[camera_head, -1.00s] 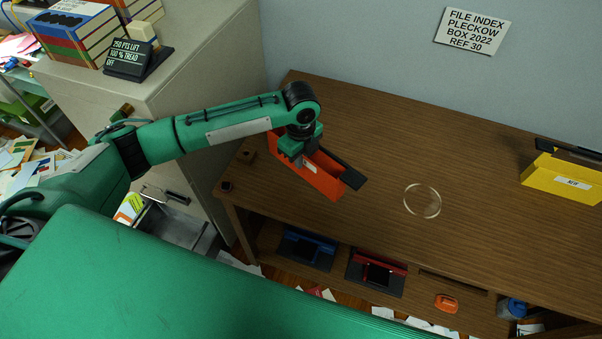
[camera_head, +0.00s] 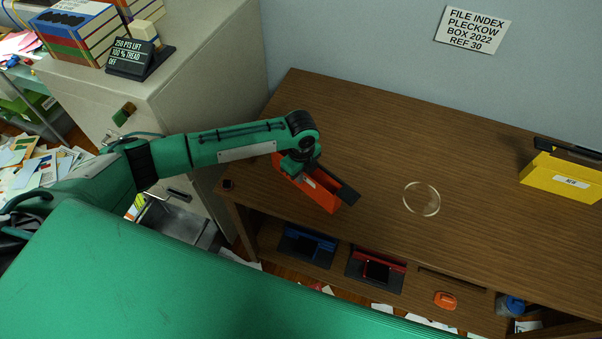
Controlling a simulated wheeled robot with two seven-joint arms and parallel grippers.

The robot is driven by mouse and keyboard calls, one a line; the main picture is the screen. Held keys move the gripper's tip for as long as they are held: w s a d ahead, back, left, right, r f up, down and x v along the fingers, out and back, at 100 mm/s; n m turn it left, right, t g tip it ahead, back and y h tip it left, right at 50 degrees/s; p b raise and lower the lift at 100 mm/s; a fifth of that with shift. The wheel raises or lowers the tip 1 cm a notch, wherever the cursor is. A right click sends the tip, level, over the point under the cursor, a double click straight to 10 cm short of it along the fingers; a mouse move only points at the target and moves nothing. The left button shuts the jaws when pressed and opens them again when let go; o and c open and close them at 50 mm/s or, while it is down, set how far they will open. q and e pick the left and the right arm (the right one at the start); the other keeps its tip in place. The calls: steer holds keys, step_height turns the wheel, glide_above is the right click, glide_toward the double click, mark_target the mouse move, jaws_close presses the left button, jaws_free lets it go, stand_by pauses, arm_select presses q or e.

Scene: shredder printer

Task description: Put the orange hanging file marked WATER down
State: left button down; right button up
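The orange hanging file (camera_head: 318,193) is at the left end of the wooden desk top, with a dark bar along its upper edge and a small pale label too small to read. My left gripper (camera_head: 291,168) is at the file's far-left end, pointing down, and appears closed on it. The fingertips are mostly hidden by the wrist. The file is at or very near the desk surface; I cannot tell whether it touches. My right gripper is not in view.
A yellow file (camera_head: 562,178) stands at the desk's right end. A clear ring (camera_head: 421,198) lies mid-desk. A blue file (camera_head: 308,245) and a red file (camera_head: 376,268) are on the lower shelf, with an orange item (camera_head: 445,300). A grey cabinet (camera_head: 190,110) stands left. The desk's middle is mostly free.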

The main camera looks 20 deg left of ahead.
arm_select(q)
steer(key=c, duration=1.6)
jaws_free()
steer(key=shift+c, duration=0.2)
step_height(320, 180, up, 12)
steer(key=b, duration=0.2)
steer(key=shift+r, duration=0.15)
